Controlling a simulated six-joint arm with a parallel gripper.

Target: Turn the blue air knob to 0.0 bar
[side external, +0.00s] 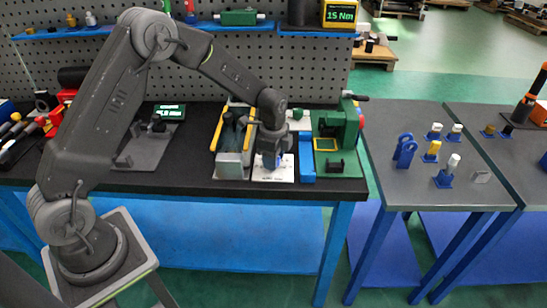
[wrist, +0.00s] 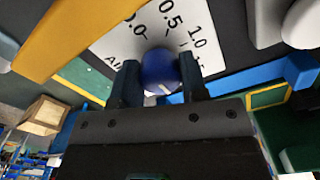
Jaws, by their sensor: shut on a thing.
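The blue air knob (wrist: 160,73) sits on a white dial plate (wrist: 112,45) printed with 0.0, 0.5 and 1.0 in the wrist view. My gripper (wrist: 158,82) is shut on the knob, one finger on each side. A pale pointer mark on the knob shows near its lower edge; which number it lines up with I cannot tell. In the side view my gripper (side external: 273,160) points down over the white plate (side external: 273,174), and the knob is mostly hidden by the fingers.
A grey and yellow fixture (side external: 232,150) stands close left of the plate. A blue bar (side external: 306,160) and a green fixture (side external: 338,140) stand close on the right. A pegboard (side external: 270,62) rises behind. A grey side table (side external: 425,180) holds small blue stands.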

